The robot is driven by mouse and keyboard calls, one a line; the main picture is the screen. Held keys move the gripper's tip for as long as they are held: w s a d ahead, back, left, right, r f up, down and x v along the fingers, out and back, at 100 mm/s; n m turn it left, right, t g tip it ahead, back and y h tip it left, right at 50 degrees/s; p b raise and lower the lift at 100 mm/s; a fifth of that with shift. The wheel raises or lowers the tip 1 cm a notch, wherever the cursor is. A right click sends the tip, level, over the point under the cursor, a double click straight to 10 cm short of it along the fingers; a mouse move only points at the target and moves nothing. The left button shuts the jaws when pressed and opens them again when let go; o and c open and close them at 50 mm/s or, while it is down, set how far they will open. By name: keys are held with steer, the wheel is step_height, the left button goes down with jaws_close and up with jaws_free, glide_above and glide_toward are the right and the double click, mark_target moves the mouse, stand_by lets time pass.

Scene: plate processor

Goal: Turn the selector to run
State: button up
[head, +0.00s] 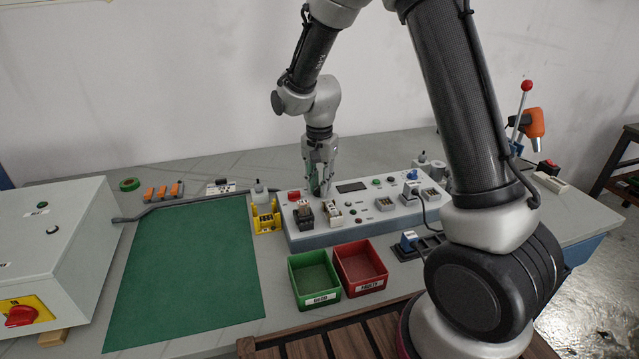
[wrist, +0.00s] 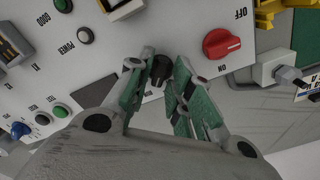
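A black knob (wrist: 160,67), which looks like the selector, stands on the light grey control panel (wrist: 210,20). My gripper (wrist: 158,72) points down at the panel with its green-padded fingers on either side of this knob. The fingers look apart, with small gaps beside the knob; contact is not clear. The knob's labels are hidden by the fingers, so I cannot read its setting. In the head view my gripper (head: 319,190) is over the left part of the panel (head: 318,239), and hides the knob.
A red knob (wrist: 221,43) marked OFF and ON sits close to my right finger. Green (head: 298,290) and red (head: 344,276) bins stand in front.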

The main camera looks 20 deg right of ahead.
stand_by(0.3)
step_height(320, 180, up, 12)
stand_by(0.4)
steer(key=s+d+r+n+t, duration=0.1)
steer(key=s+d+r+n, duration=0.1)
steer(key=s+d, duration=0.3)
steer(key=s+d+r+n+t, duration=0.2)
steer(key=s+d+r+n, duration=0.1)
steer(key=s, duration=0.9)
steer(key=s+d+r+n+t, duration=0.1)
steer(key=s+d+r+n, duration=0.2)
steer(key=s+d+r, duration=0.2)
steer(key=shift+s+d, duration=0.3)
steer(key=shift+s, duration=0.5)
steer(key=shift+s+d, duration=0.35)
steer(key=shift+s, duration=0.4)
steer(key=shift+s+d, duration=0.3)
steer(key=shift+s, duration=0.5)
